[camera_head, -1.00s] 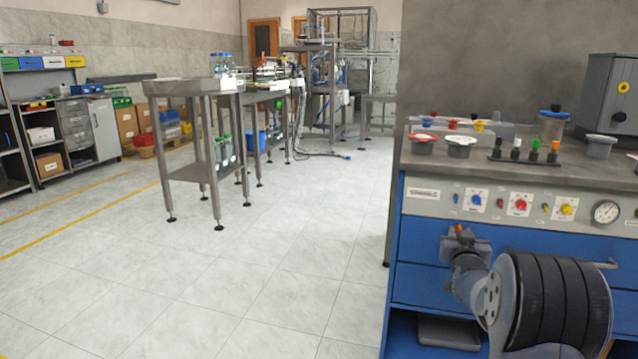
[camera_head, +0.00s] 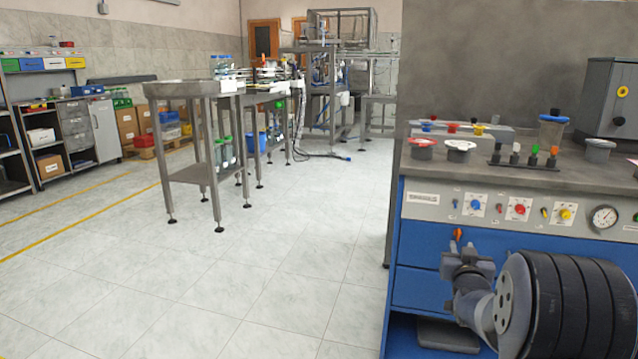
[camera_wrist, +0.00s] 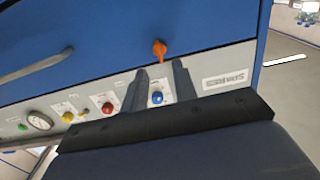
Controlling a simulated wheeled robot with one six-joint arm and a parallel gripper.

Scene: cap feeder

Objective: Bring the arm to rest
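My gripper (camera_head: 466,253) is in front of the blue drawers of the workbench at the right of the head view, pointing up. My thick dark arm link fills the lower right of the head view. Whether the fingers touch the front is hard to tell.
The workbench (camera_head: 420,170) carries cups, a rack with coloured-top pieces (camera_head: 525,163) and a grey box (camera_head: 608,105). Its front panel holds knobs and a gauge (camera_head: 604,218). A steel table (camera_head: 195,88) stands to the left. The tiled floor (camera_head: 290,250) between is clear.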

